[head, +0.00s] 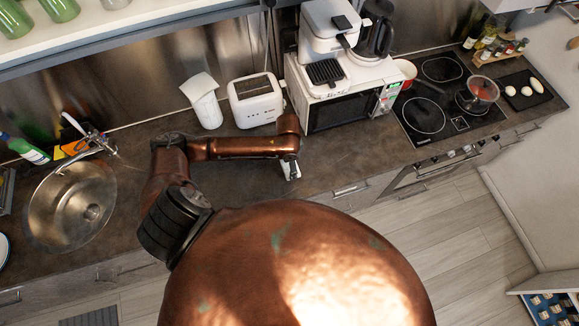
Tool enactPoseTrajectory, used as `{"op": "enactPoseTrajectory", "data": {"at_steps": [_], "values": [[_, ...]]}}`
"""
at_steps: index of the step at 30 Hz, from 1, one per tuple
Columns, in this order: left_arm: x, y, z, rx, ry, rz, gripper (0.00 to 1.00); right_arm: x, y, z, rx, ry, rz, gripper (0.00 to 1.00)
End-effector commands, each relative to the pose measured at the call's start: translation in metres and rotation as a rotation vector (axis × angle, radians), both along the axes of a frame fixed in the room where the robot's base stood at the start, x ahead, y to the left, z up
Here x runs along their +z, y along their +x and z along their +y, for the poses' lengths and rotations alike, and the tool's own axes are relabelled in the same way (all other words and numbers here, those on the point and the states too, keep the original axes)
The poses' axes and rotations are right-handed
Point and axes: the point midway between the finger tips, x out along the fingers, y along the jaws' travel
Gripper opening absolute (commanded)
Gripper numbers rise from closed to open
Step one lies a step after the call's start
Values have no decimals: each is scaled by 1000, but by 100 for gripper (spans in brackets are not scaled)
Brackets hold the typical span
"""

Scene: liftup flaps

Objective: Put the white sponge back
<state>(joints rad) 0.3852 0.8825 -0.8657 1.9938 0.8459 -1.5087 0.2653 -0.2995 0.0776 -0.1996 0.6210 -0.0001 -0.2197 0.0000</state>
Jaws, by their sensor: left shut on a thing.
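My left arm reaches in from the lower left, over the brown countertop (225,182). My left gripper (290,164) points down above the counter, in front of the white toaster and left of the microwave. It is shut on a small pale thing at its fingertips, which looks like the white sponge (292,173). The sponge is mostly hidden by the gripper and too small to show detail. I cannot tell whether it touches the counter. My right gripper is not in view.
A round steel sink (72,205) is at the left, with a green-labelled bottle (25,150) and an orange item (72,149) behind it. A toaster (256,100), white container (204,102) and microwave (345,108) line the back. The cooktop (424,115) is at the right.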

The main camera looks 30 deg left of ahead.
Motion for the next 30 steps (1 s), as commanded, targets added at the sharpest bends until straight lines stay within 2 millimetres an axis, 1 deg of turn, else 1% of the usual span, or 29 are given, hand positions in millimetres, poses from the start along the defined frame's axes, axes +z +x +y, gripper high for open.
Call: {"op": "enactPoseTrajectory", "data": {"at_steps": [3, 6, 9, 16, 17, 18, 24, 30], "values": [[-10, 7, -1, 1, -1, 1, 52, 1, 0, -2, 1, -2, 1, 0], [-26, 6, 0, 1, 0, 1, 52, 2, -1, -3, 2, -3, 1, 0], [-35, 5, 0, 1, 0, 1, 52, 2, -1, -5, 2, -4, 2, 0], [-38, 6, 0, -1, -1, -1, 52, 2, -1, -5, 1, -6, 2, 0], [-38, 5, -1, -1, -1, -1, 73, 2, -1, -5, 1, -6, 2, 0], [-38, 5, 0, -1, -1, -1, 76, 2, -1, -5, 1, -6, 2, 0], [-38, 5, 0, 0, 0, 0, 89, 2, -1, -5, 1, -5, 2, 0], [-37, 5, 0, 0, 0, 0, 89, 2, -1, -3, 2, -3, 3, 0]]}}
